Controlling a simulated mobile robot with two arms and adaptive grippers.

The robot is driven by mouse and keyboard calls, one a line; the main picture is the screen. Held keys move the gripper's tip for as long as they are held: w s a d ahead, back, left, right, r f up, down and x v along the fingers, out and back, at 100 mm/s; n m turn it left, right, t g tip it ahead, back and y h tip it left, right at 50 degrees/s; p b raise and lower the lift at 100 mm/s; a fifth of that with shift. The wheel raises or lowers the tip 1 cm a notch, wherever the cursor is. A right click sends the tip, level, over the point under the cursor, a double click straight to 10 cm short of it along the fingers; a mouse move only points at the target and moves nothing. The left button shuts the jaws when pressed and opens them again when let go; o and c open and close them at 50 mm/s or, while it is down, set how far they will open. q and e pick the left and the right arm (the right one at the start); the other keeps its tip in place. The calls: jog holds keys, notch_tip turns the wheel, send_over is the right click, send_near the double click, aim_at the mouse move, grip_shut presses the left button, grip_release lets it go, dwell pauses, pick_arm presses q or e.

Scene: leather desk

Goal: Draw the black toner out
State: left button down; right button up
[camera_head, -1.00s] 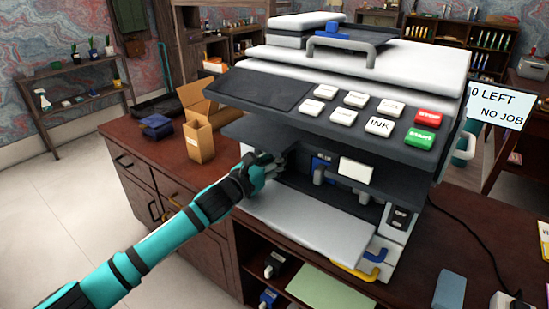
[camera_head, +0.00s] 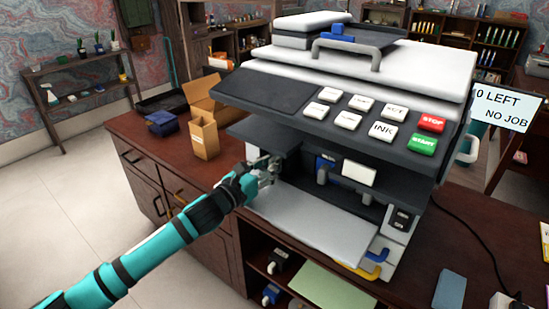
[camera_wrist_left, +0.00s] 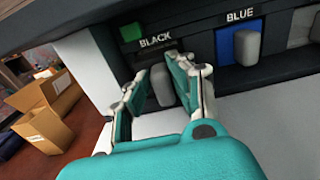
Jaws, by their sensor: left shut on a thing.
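The printer (camera_head: 350,75) stands on the desk with its front bay open. My left gripper (camera_head: 268,166) is at the left part of this bay. In the left wrist view, my left gripper (camera_wrist_left: 158,68) is shut on the grey handle of the black toner (camera_wrist_left: 162,86), below the "BLACK" label. The fingers hide much of the toner, and I cannot tell how far out it sits. The blue toner (camera_wrist_left: 240,48) is in its slot to the right, with its grey handle free. My right gripper is not in view.
A grey-white tray (camera_head: 315,222) juts out below the bay. An open cardboard box (camera_head: 204,138) and a dark blue item (camera_head: 161,123) stand left on the desk. A shelf below (camera_head: 275,277) holds spare cartridges. A screen (camera_head: 505,107) hangs at the right.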

pick_arm(q)
jog(key=shift+p+v, duration=0.9)
jog(key=shift+v, duration=2.55)
jog(key=b+v, duration=0.6)
jog(key=v, duration=1.4)
jog(key=shift+r, duration=0.15)
